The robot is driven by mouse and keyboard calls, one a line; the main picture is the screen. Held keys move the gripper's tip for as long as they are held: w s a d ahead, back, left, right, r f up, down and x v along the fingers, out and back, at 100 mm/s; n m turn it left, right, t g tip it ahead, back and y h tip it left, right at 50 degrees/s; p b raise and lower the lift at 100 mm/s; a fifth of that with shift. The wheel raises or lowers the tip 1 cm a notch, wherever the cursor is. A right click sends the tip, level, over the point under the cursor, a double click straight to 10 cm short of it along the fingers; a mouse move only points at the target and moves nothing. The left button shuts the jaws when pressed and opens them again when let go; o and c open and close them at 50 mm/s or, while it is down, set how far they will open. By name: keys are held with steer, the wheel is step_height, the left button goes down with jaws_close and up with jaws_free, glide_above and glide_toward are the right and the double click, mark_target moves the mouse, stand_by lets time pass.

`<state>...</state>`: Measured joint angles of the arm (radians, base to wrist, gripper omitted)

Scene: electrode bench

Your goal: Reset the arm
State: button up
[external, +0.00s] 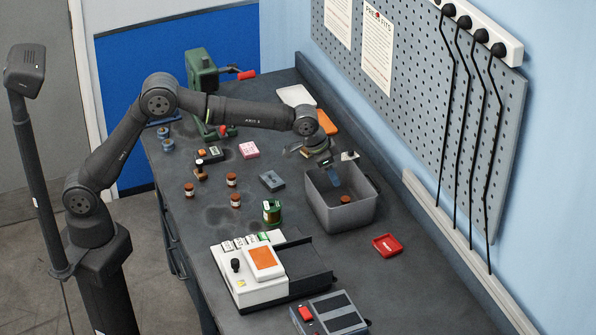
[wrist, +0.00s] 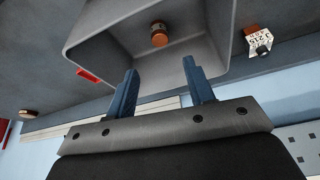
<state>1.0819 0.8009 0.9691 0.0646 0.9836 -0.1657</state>
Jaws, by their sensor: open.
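My gripper (external: 333,178) hangs over the grey open bin (external: 338,219) at the right side of the bench. In the wrist view its two blue fingers (wrist: 160,66) are spread apart with nothing between them. A small brown-topped piece (external: 345,199) lies inside the bin. It also shows in the wrist view (wrist: 158,36), beyond the fingertips and apart from them. My arm stretches across the bench from its base at the left.
A white device with an orange panel (external: 263,257), a green-labelled jar (external: 272,212) and a red tray (external: 387,245) stand near the bin. Several small jars sit left. A pegboard wall (external: 425,100) borders the right.

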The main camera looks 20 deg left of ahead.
mark_target(345, 198)
steer(key=shift+f, duration=0.1)
steer(key=x, duration=1.2)
steer(key=shift+f, duration=0.1)
step_height(345, 198, up, 3)
steer(key=shift+r, duration=0.55)
